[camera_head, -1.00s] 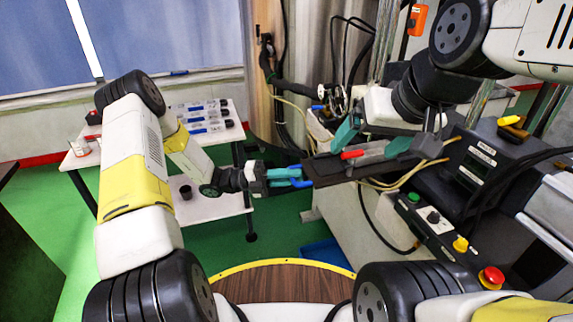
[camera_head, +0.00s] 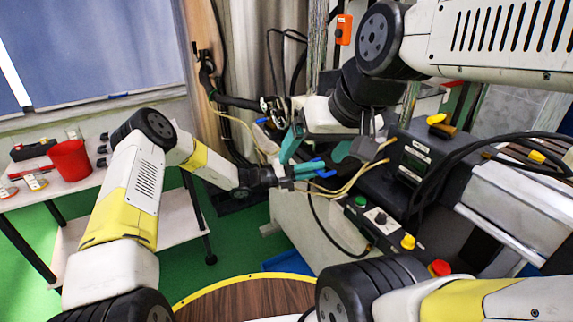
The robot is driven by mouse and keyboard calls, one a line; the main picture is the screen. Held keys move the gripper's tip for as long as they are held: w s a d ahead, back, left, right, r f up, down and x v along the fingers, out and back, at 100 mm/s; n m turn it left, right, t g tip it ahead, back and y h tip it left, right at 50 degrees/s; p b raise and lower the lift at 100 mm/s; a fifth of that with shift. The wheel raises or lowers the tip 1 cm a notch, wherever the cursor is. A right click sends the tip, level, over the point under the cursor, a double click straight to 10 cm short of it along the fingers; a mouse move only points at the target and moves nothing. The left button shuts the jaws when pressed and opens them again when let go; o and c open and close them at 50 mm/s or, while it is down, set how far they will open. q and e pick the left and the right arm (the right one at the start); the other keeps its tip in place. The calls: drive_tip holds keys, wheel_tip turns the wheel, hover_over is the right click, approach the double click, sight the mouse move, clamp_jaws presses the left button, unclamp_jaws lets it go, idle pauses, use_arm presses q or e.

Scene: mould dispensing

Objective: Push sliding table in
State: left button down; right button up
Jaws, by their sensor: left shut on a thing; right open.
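My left gripper (camera_head: 283,172) is in the middle of the view, in front of the machine. Its teal jaws are shut on a small blue piece (camera_head: 310,167), which may be the sliding table's handle. The sliding table's dark board cannot be made out. My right gripper (camera_head: 318,150) is just above and behind the left one. Its teal fingers are spread apart, pointing down, with nothing seen between them. The two grippers nearly overlap in the picture; I cannot tell whether they touch.
The machine's dark control box (camera_head: 400,175) stands at right, with a button panel (camera_head: 378,222) and red button (camera_head: 440,268) below it. Yellowish cables (camera_head: 355,180) run beside the grippers. A white table (camera_head: 60,190) with a red cup (camera_head: 69,160) stands at left, with green floor between.

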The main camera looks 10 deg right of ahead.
sight(327, 165)
use_arm(q)
drive_tip(key=shift+w+d, duration=0.25)
drive_tip(key=shift+d, duration=0.45)
drive_tip(key=shift+w+d, duration=0.2)
drive_tip(key=shift+d, duration=0.5)
drive_tip(key=shift+w+d, duration=0.25)
drive_tip(key=shift+d, duration=0.45)
drive_tip(key=c, duration=1.4)
unclamp_jaws()
drive_tip(key=shift+d, duration=0.1)
drive_tip(key=a+f, duration=0.1)
drive_tip(key=a, duration=0.6)
drive_tip(key=shift+w+a+f, duration=0.2)
drive_tip(key=shift+w+a, duration=0.15)
